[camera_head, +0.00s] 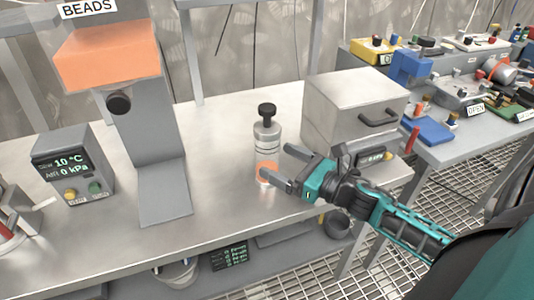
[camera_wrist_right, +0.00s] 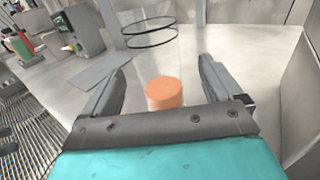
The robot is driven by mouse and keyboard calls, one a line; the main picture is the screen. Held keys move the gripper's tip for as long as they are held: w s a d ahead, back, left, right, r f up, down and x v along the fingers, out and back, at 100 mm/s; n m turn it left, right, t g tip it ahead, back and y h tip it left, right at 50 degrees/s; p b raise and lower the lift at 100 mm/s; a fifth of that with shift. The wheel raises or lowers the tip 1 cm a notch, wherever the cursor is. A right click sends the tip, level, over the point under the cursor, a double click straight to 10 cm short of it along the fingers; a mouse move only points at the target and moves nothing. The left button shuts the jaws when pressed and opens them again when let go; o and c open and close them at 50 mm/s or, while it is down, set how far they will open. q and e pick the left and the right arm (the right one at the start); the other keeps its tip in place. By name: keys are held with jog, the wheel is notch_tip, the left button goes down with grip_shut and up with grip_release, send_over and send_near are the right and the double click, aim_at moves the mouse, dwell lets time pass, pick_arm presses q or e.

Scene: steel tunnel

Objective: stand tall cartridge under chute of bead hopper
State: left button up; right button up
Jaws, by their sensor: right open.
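The tall cartridge (camera_head: 266,174) appears to be a clear upright cylinder with an orange disc low inside. In the right wrist view its orange part (camera_wrist_right: 163,93) and dark rings show in line with the gap between my fingers. My right gripper (camera_head: 280,167) is open and comes in from the right, its tips close to the cartridge; contact cannot be told. It also shows in the right wrist view (camera_wrist_right: 162,72). The bead hopper (camera_head: 107,62), orange and labelled BEADS, stands at the left, with its dark round chute (camera_head: 120,103) above a grey base plate (camera_head: 165,200). My left gripper is not in view.
A steel box with a handle (camera_head: 355,105) is at the right. A readout unit (camera_head: 72,165) stands left of the hopper. The bench between cartridge and base plate is clear.

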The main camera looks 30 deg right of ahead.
aim_at(260, 155)
jog(key=shift+f+x, duration=0.15)
jog(key=shift+x, duration=1.4)
jog(key=shift+f+x, duration=0.2)
jog(key=shift+x, duration=1.35)
jog(key=shift+s+a, duration=0.1)
jog(key=shift+a, duration=0.05)
jog(key=c, duration=1.2)
jog(key=shift+r, duration=0.15)
jog(key=shift+c, duration=1.1)
